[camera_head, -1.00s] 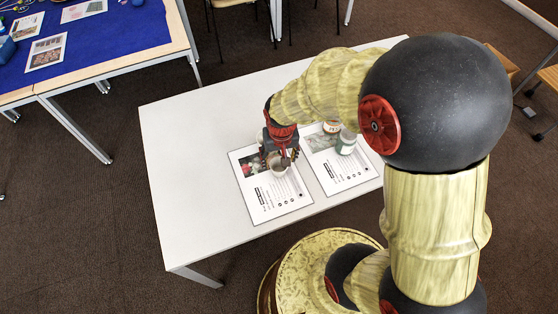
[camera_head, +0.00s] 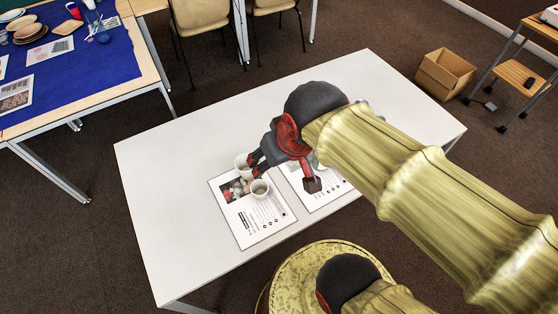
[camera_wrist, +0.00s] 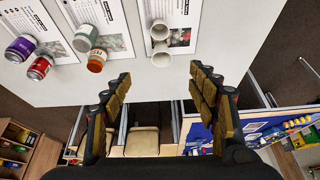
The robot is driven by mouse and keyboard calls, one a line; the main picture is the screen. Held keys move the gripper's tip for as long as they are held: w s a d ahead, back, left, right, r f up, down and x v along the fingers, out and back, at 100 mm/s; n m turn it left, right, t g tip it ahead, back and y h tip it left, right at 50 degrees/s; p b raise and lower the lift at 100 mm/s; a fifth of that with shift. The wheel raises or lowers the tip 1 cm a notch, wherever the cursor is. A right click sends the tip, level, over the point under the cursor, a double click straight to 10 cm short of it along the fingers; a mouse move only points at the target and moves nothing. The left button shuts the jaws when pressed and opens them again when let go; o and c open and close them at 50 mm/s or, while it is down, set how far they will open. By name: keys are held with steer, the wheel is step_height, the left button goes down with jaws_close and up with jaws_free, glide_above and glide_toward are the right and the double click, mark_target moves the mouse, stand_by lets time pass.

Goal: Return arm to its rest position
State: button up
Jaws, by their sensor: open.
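My gripper (camera_head: 284,178) is open and empty, with its fingers spread apart, above the white table. In the wrist view my open gripper (camera_wrist: 160,75) has nothing between its fingers. Two white cups stand near the left printed sheet (camera_head: 245,222). The nearer cup (camera_head: 260,189) is upright on the sheet. The farther cup (camera_head: 241,164) is at its top edge, close to the finger in the picture. Both the first cup (camera_wrist: 159,30) and second cup (camera_wrist: 161,54) show in the wrist view, apart from the fingers.
The wrist view shows a green-white can (camera_wrist: 85,37), an orange-white jar (camera_wrist: 97,60), a purple can (camera_wrist: 20,48) and a red can (camera_wrist: 40,67). My arm hides much of the right sheet (camera_head: 325,197). The white table (camera_head: 165,205) is bare at left. A cardboard box (camera_head: 445,73) stands beyond.

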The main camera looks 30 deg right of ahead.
steer(key=shift+s+r+t, duration=0.15)
steer(key=shift+s+r, duration=0.3)
steer(key=shift+s, duration=0.2)
steer(key=shift+s+r+t, duration=0.15)
steer(key=shift+s+r, duration=0.3)
steer(key=shift+s, duration=0.15)
stand_by(0.3)
